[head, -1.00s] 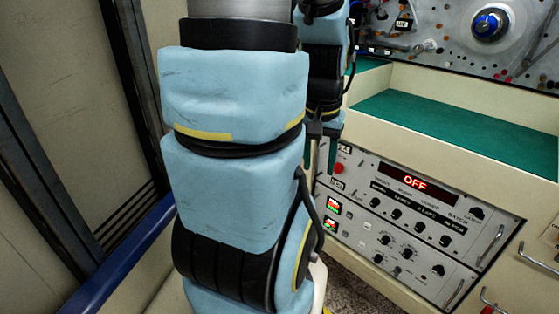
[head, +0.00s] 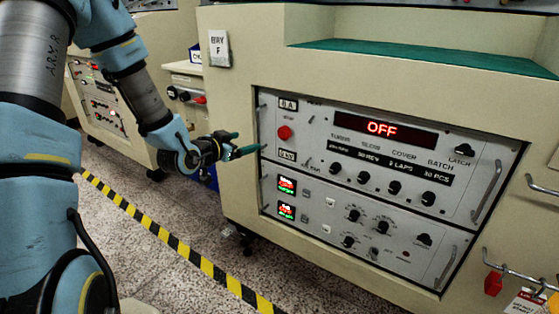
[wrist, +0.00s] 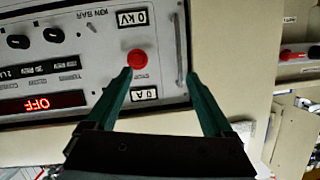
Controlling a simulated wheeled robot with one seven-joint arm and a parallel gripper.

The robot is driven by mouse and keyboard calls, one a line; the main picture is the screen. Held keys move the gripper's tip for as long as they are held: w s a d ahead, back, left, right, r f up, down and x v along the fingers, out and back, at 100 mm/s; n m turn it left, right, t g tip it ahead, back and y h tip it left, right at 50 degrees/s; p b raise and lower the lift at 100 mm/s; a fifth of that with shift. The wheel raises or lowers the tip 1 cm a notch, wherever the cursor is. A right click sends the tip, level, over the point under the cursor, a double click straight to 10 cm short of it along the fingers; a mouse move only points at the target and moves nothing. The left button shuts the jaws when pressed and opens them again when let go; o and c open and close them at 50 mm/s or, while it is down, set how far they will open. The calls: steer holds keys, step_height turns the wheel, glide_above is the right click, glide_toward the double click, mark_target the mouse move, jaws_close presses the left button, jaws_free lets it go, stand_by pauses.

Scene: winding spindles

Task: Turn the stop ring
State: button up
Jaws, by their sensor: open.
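The red round stop button (head: 284,132) sits at the upper left of the grey control panel, under the 0 A label. I cannot make out a separate ring around it. It also shows in the wrist view (wrist: 137,59), where the panel appears upside down. My gripper (head: 250,142) is open and empty, with green fingers, left of the button in the head view. In the wrist view my gripper (wrist: 159,73) has the button near its left fingertip, not centred between the fingers. I cannot tell how far the fingertips are from the panel face.
The display (head: 382,128) reads OFF. A row of black knobs (head: 365,179) lies below it. A metal handle (head: 264,126) stands left of the button, close to the fingers. Yellow-black tape (head: 180,247) crosses the floor. A red padlock (head: 493,284) hangs at lower right.

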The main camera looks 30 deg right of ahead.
mark_target(283, 134)
steer(key=w+d+h+b, duration=0.1)
steer(key=d, duration=0.3)
steer(key=w+d+f+h+b, duration=0.1)
steer(key=d, duration=0.4)
steer(key=w+d+f+m+h+b, duration=0.1)
steer(key=d, duration=0.4)
steer(key=shift+w+t+h+b, duration=0.15)
steer(key=shift+t+h+b, duration=0.15)
steer(key=shift+c, duration=0.2)
steer(key=c, duration=1.3)
